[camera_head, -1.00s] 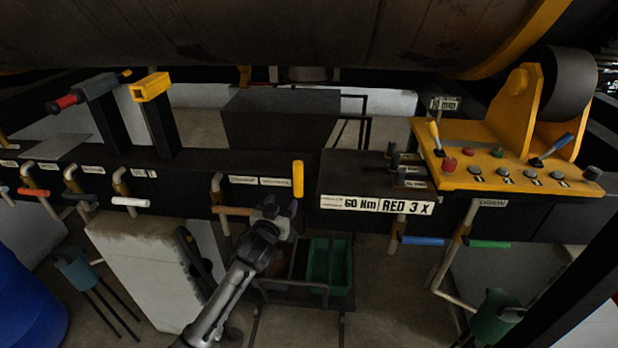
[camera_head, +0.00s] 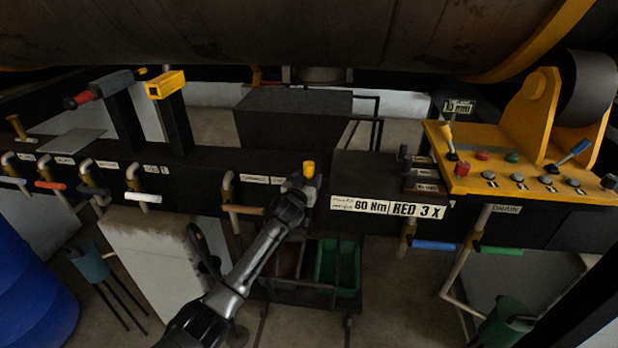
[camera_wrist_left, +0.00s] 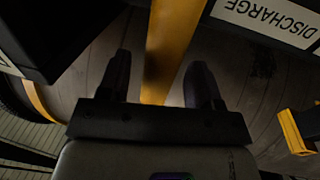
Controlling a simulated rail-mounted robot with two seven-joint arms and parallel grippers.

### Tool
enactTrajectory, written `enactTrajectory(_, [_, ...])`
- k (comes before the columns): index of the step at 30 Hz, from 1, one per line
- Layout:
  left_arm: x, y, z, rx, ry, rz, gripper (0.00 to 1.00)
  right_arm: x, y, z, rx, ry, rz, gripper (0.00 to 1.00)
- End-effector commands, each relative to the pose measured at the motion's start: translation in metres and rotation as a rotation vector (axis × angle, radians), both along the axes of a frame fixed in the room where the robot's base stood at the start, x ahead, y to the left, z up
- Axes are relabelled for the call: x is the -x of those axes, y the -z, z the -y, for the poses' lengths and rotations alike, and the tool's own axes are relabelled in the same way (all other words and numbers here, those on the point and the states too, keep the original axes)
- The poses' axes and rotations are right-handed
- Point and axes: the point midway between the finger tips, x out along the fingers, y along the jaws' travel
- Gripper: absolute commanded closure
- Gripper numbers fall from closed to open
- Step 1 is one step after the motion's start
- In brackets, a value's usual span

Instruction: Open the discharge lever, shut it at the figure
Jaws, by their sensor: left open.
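The discharge lever is a yellow handle; its tip (camera_head: 309,168) shows just above my left gripper (camera_head: 304,186) in the head view. In the left wrist view the yellow lever (camera_wrist_left: 178,30) runs between the two spread fingers of my left gripper (camera_wrist_left: 158,65). The gripper is open around it; I cannot tell whether either finger touches it. A white label reading DISCHARGE (camera_wrist_left: 272,20) shows beside the lever. The lower part of the lever is hidden by my gripper in the head view. A small sign ending in "mm" (camera_head: 457,106) stands at the back right. My right gripper is not in view.
A white sign reading "60 Nm RED 3 X" (camera_head: 390,206) is right of the lever. A valve with a brown handle (camera_head: 243,209) is close on the left. A yellow control panel (camera_head: 475,183) is on the right. A green bin (camera_head: 347,270) sits below.

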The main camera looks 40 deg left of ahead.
Motion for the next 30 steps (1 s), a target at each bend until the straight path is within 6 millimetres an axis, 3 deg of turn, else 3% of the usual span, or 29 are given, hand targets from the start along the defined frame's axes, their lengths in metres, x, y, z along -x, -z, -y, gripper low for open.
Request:
enactTrajectory(6, [-0.0104, -0.0004, -0.0035, 0.001, 0.0, 0.0, 0.41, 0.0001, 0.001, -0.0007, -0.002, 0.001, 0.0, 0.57])
enactTrajectory(19, [-0.0128, -0.0004, -0.0041, 0.001, 0.001, 0.0, 0.42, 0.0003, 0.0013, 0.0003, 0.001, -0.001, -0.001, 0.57])
enactTrajectory(30, [-0.0127, -0.0003, -0.0041, 0.001, 0.001, 0.0, 0.77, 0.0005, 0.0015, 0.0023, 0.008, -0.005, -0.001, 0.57])
